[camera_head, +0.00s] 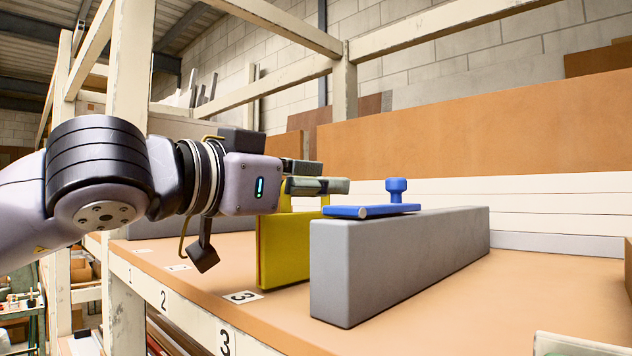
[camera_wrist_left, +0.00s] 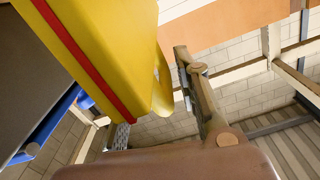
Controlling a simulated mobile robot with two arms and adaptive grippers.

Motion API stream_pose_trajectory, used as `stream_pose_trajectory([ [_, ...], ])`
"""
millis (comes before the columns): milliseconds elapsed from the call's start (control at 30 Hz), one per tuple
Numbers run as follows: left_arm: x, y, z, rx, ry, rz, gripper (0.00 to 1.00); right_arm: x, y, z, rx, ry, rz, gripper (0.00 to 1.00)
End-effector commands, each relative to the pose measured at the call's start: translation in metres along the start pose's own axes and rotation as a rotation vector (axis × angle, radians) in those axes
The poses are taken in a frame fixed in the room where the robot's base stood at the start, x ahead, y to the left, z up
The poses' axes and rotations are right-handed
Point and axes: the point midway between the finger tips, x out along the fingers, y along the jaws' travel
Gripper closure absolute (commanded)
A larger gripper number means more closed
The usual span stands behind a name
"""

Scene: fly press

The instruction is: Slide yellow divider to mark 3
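The yellow divider (camera_head: 283,248) stands upright on the orange-brown shelf, just behind and right of the floor label with mark 3 (camera_head: 242,297). In the left wrist view the divider (camera_wrist_left: 95,50) fills the upper left, with a red stripe along it. My left gripper (camera_head: 312,178) is at the divider's top, its fingers beside the yellow upper part. My right gripper is not in view.
A long grey block (camera_head: 400,262) stands close right of the divider, with a blue knobbed plate (camera_head: 372,210) on top. White shelf posts (camera_head: 127,180) rise at the left. The shelf's front edge carries marks 1, 2 and 3 (camera_head: 225,342).

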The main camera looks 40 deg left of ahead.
Motion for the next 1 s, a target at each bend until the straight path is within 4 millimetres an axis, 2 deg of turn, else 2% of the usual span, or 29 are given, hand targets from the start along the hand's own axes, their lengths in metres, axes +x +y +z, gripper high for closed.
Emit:
stream_pose_trajectory([
  [267,-0.007,-0.001,0.0,-0.002,0.001,-0.001,0.7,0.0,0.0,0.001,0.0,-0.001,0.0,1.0],
  [367,-0.021,0.0,-0.001,-0.003,0.005,-0.001,0.7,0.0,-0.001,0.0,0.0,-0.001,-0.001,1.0],
  [733,-0.095,0.0,-0.001,-0.001,0.007,0.001,0.7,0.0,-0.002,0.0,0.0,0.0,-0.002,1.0],
  [900,-0.115,0.0,-0.001,-0.001,0.003,0.0,0.7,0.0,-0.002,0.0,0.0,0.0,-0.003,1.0],
  [1000,-0.119,0.0,0.0,-0.001,0.0,0.0,0.7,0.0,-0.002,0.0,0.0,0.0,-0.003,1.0],
])
